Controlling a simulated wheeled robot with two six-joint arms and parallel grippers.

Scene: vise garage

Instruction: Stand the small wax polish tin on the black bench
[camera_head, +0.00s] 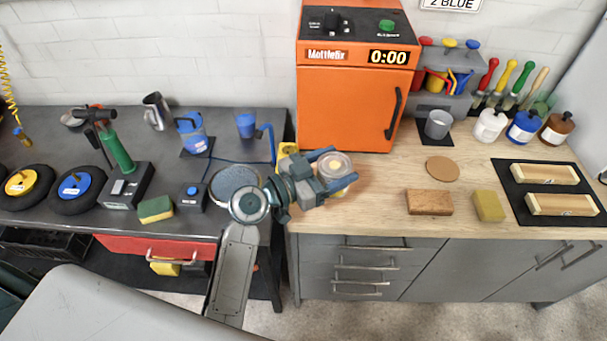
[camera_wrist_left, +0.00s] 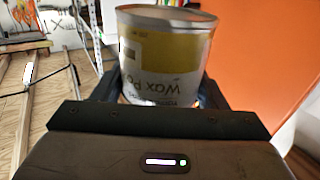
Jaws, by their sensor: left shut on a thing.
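The wax polish tin (camera_head: 337,163), white and yellow with a pale round end, is held between the fingers of my left gripper (camera_head: 331,169). In the left wrist view the tin (camera_wrist_left: 165,55) sits between the fingers and its label text is upside down. In the head view it appears over the left end of the wooden counter (camera_head: 385,215), in front of the orange oven. The gap beneath it cannot be judged. The black bench (camera_head: 60,225) is to the left. My right gripper is not in view.
The orange oven (camera_head: 352,115) stands close behind the tin.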

